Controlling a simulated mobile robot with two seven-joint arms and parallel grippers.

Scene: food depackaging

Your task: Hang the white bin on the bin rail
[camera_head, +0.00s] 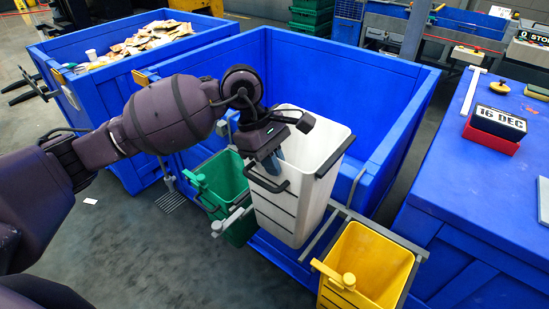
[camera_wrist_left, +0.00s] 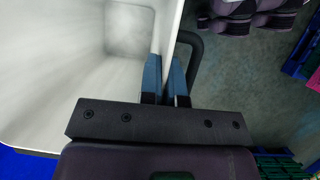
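The white bin (camera_head: 292,200) is a tall, tapered bin with dark handles, between the green bin (camera_head: 228,180) and the yellow bin (camera_head: 375,262). My left gripper (camera_head: 272,163) is at its near-left rim. In the left wrist view, the blue fingers (camera_wrist_left: 165,80) straddle the wall of the white bin (camera_wrist_left: 85,80), one inside and one outside, closed on it. A dark handle (camera_wrist_left: 193,45) is beside the outer finger. Part of the grey bin rail (camera_head: 385,232) shows behind the yellow bin. Whether the white bin rests on the rail is hidden. My right gripper is not in view.
A large open blue container (camera_head: 390,120) stands behind the bins. Another blue container (camera_head: 115,80) at the left holds packages. A blue table (camera_head: 465,205) at the right carries a date stamp (camera_head: 497,125).

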